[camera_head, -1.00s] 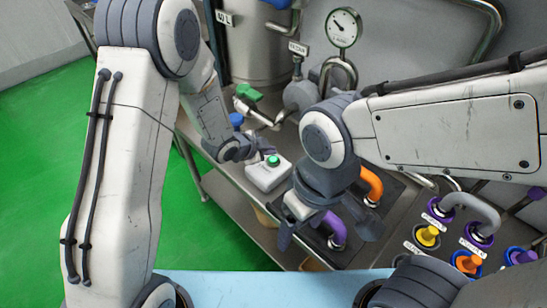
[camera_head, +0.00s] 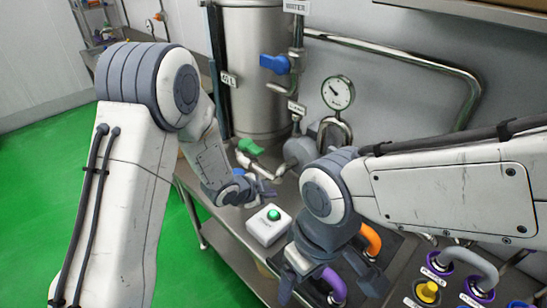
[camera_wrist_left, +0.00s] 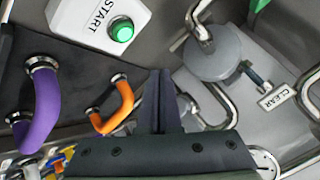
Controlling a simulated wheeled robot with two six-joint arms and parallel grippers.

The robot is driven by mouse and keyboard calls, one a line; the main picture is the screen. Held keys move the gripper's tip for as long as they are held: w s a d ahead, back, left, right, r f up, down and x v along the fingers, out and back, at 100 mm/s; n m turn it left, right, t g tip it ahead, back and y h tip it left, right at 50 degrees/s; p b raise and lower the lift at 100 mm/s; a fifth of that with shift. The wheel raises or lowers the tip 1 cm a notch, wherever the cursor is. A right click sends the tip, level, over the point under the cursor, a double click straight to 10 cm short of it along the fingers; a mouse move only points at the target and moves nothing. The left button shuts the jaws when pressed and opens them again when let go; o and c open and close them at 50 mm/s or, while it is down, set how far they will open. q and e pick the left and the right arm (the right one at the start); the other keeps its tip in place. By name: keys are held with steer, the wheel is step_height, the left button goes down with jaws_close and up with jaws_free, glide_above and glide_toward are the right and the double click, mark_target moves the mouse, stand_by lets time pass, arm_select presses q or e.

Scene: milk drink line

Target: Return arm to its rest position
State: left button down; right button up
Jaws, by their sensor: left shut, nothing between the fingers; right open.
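My left gripper (camera_head: 268,189) is shut and empty, just above and behind the white START box (camera_head: 268,226) with its lit green button (camera_head: 274,214). Its closed fingers (camera_wrist_left: 161,98) show in the left wrist view, pointing away over the bench, apart from the START box (camera_wrist_left: 97,22) at the upper left. My right gripper (camera_head: 325,281) is open and empty, low over the bench, with its fingers spread near the purple hose (camera_head: 335,284) and the orange hose (camera_head: 371,239).
A steel tank (camera_head: 252,80), a blue-handled valve (camera_head: 275,64), a pressure gauge (camera_head: 338,92) and a green-handled valve (camera_head: 250,147) stand behind the grippers. A yellow plug (camera_head: 427,291) and a grey hose (camera_head: 468,259) lie at right. Green floor (camera_head: 40,190) is open at left.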

arm_select(q)
steer(key=s+a+r+n+g+y, duration=0.1)
steer(key=s+r+n+g, duration=0.1)
steer(key=s, duration=0.8)
steer(key=s+a+r+n+g+y, duration=0.1)
steer(key=s+r+n, duration=0.3)
steer(key=s, duration=0.7)
steer(key=s+a+r+n+g+y+b, duration=0.1)
steer(key=s+a+r+n+g+y, duration=0.1)
steer(key=s+r, duration=0.4)
steer(key=s+n+g, duration=0.1)
steer(key=s+g, duration=0.1)
steer(key=s, duration=0.2)
steer(key=shift+s+r+n+y, duration=0.15)
steer(key=shift+n+y, duration=0.15)
steer(key=shift+y, duration=0.1)
